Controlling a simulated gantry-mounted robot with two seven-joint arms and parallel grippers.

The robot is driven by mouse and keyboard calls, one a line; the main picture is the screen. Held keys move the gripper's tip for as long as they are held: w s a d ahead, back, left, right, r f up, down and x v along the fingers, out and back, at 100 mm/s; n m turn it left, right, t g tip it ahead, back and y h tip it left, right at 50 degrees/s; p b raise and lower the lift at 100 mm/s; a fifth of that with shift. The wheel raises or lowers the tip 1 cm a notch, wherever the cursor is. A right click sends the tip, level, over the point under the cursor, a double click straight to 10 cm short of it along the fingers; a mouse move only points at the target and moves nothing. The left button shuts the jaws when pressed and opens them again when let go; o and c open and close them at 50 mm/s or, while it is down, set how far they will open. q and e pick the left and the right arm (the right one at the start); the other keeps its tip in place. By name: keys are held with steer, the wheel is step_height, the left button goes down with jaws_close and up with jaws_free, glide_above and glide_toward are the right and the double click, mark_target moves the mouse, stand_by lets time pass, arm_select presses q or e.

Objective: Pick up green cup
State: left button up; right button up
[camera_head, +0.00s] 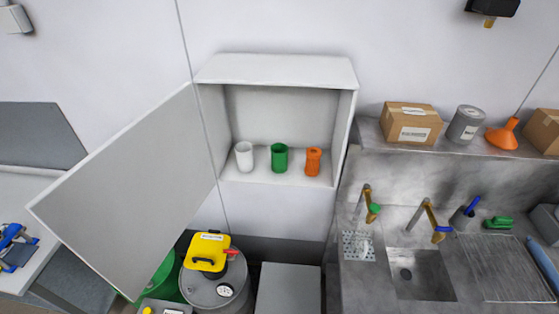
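The green cup (279,158) stands upright in the open white wall cabinet (276,70), in the middle of its bottom shelf. A white cup (244,157) stands to its left and an orange cup (313,161) to its right, each with a small gap. The cabinet door (130,185) is swung wide open to the left. Nothing covers the front of the green cup. Neither of my grippers shows in the head view.
Below the cabinet stand a grey drum (216,290) with a yellow canister (207,251) on it and a grey box (288,290). At right is a steel sink (422,275) with taps. A shelf above it holds a cardboard box (411,122), a grey can (465,124) and an orange funnel (503,134).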

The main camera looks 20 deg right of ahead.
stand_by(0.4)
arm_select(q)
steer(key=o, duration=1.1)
